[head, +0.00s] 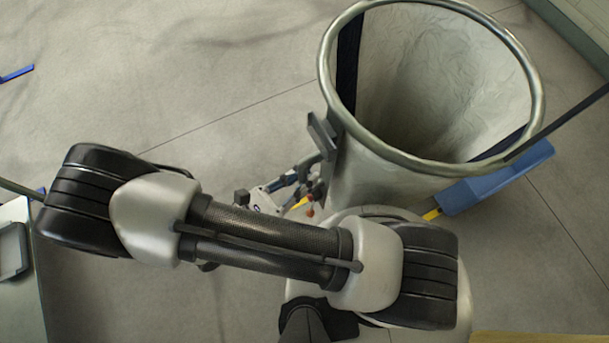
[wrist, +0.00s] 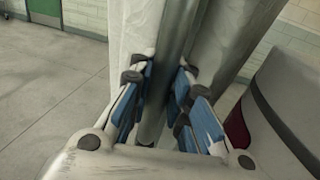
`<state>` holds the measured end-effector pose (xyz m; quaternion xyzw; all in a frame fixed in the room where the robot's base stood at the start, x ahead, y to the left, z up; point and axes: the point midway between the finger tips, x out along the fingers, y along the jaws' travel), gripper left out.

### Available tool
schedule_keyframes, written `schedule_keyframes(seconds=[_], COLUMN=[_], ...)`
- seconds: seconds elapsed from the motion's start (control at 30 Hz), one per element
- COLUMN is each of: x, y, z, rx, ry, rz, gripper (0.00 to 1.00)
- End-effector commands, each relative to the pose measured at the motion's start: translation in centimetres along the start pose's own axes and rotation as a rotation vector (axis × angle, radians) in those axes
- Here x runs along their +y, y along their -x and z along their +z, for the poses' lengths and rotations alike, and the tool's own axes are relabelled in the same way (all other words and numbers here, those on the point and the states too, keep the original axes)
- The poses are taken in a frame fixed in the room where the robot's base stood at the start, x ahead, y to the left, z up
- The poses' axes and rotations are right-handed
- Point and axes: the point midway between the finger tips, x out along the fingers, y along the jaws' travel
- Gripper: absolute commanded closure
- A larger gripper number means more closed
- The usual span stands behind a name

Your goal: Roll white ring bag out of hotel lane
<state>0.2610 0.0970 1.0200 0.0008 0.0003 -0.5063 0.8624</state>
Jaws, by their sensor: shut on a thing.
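The white ring bag (head: 372,178) stands upright at the upper right of the head view, its round metal rim open at the top and its inside looking empty. A grey bracket-like handle sticks out from its left side. My gripper (head: 308,188) is at that side, partly hidden by my arm. In the wrist view the bag's pale cloth (wrist: 133,35) fills the upper middle. There my gripper (wrist: 166,88) is shut on a grey upright bar in front of the cloth, with blue-backed fingers on both sides. The bag's foot is hidden.
A blue flat head (head: 497,178) with a dark pole lies close to the bag's right side. A pale cabinet (head: 18,300) stands at the lower left. A blue item (head: 16,74) is at the left edge. Grey floor is open left of the bag. A wall runs along the upper right.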

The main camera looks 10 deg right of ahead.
Motion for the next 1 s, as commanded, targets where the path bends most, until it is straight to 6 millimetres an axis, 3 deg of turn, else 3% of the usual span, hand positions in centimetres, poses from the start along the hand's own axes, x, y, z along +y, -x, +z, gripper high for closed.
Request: schedule_keyframes(seconds=[0.17,0.2,0.53,0.87,1.0], x=[0.1,0.1,0.1,0.1,0.1], y=[0.1,0.1,0.0,0.2,1.7], z=[-0.1,-0.1,0.0,0.0,-0.1], rx=[0.004,0.004,0.001,0.0,0.002], ry=[-0.002,-0.002,0.0,0.0,-0.002], rz=[0.004,0.004,0.002,0.003,0.005], gripper=[1.0,0.83,0.62,0.62,0.62])
